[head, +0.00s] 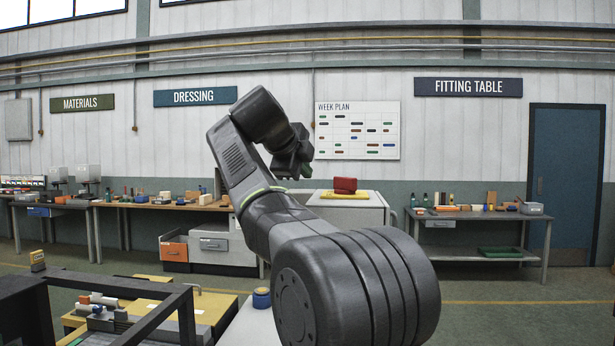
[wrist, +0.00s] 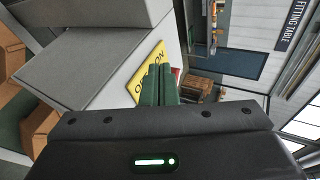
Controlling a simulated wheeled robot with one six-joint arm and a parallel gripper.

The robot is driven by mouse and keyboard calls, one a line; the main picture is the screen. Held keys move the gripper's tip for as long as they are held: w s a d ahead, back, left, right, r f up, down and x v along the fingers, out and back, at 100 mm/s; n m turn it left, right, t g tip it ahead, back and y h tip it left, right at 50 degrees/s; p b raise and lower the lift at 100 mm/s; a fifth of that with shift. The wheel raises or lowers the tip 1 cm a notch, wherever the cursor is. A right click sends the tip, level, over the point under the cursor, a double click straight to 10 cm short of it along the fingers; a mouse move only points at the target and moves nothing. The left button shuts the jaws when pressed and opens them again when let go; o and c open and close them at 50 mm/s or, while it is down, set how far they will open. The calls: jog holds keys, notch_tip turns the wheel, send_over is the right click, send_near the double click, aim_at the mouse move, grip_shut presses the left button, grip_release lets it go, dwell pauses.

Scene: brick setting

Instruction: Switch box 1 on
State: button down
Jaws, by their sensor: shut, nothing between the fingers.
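A red box (head: 345,185) sits on a yellow plate (head: 345,195) on top of a pale grey cabinet (head: 350,212) in the head view. No number can be read on it. In the wrist view, the lettered yellow plate (wrist: 146,70) lies on a grey top, partly hidden behind my fingers. Only a sliver of red shows beside them, and no switch can be made out. My gripper (wrist: 158,84) has its green fingers together and empty, pointing toward the plate. In the head view, my gripper (head: 302,172) is left of the red box; the gap to it cannot be judged.
An open drawer unit (head: 222,243) stands left of the cabinet. A dark frame (head: 110,275) and yellow-topped low units are at the near left.

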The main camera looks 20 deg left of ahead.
jog(key=s+a+r, duration=0.3)
jog(key=s, duration=0.2)
jog(key=shift+s+r, duration=0.15)
jog(key=shift+r, duration=0.2)
